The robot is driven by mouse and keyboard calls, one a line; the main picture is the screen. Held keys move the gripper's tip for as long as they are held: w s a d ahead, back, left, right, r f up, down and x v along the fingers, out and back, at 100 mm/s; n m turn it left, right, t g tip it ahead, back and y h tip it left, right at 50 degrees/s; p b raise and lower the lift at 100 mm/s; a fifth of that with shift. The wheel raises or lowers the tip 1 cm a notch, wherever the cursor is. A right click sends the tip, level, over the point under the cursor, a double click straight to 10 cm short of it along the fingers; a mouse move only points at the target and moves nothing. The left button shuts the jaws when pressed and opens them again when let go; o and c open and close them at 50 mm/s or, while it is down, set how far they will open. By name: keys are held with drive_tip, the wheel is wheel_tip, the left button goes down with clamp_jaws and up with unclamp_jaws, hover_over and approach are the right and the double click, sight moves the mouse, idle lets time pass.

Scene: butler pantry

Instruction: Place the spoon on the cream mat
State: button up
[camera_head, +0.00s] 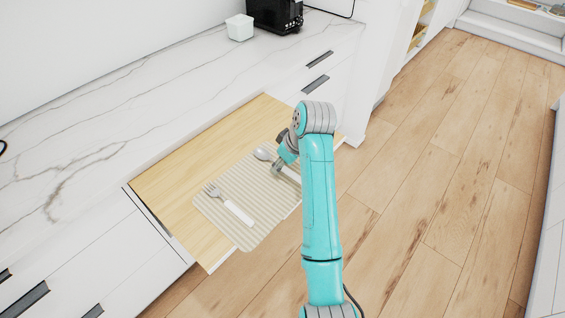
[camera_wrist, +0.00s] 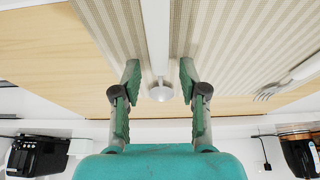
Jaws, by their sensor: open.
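The cream mat (camera_head: 223,205) has fine stripes and lies on the pale wooden pull-out surface. The spoon (camera_head: 263,154), with a metal bowl and white handle, lies on the mat near its far edge. In the wrist view the spoon's bowl (camera_wrist: 161,93) is close to the mat's edge, and its handle runs up between my fingers. My gripper (camera_head: 277,169) is over the spoon, partly hiding its handle. In the wrist view my gripper (camera_wrist: 158,82) is open, with its two green fingers apart on either side of the spoon. Whether they touch the mat is unclear.
A fork (camera_head: 230,203) with a white handle lies on the mat, left of the spoon. The wooden surface (camera_head: 165,185) is bare to the left. Behind is a white marble counter (camera_head: 130,100) with a white container (camera_head: 240,28) and black appliance (camera_head: 274,14).

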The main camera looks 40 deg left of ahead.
drive_tip(key=v, duration=0.7)
drive_tip(key=shift+d+r, duration=0.1)
drive_tip(key=shift+r, duration=0.15)
